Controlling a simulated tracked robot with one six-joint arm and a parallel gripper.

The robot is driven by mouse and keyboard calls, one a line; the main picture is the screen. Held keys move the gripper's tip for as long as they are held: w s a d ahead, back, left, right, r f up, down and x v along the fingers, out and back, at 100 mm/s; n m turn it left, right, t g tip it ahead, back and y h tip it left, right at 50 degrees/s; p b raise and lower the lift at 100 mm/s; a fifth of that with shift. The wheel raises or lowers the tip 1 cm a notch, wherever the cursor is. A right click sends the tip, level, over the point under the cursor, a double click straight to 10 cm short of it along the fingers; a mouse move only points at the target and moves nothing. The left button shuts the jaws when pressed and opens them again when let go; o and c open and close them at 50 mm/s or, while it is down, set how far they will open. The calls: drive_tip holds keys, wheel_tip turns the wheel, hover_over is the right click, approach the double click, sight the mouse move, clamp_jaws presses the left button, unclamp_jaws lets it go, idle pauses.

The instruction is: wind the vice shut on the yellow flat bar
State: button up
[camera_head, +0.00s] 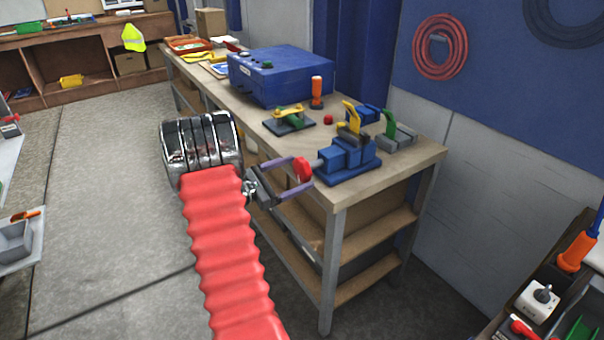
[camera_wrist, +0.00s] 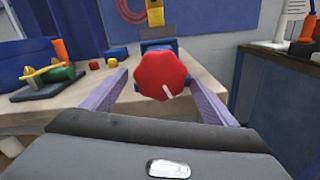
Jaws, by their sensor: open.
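The blue vice (camera_head: 345,160) stands at the front edge of the wooden workbench. Its red knob (camera_head: 304,168) faces my gripper and shows large in the wrist view (camera_wrist: 161,76), with a white mark on its face. The yellow flat bar (camera_head: 351,115) stands upright at the vice's jaws; whether the jaws touch it I cannot tell. It also shows above the knob in the wrist view (camera_wrist: 155,17). My gripper (camera_head: 300,172) is open, with its two purple fingers on either side of the knob. I see no clear contact. The knob hides much of the vice in the wrist view.
Behind the vice stand a grey block with a green piece (camera_head: 391,124) and a small red object (camera_head: 328,119). A dark plate with a yellow piece (camera_head: 291,112), an orange-handled tool (camera_head: 316,92) and a big blue box (camera_head: 281,75) share the workbench (camera_head: 425,153).

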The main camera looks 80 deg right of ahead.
sight(297, 173)
drive_tip(key=shift+x, duration=1.6)
drive_tip(key=shift+c, duration=0.5)
drive_tip(key=c, duration=1)
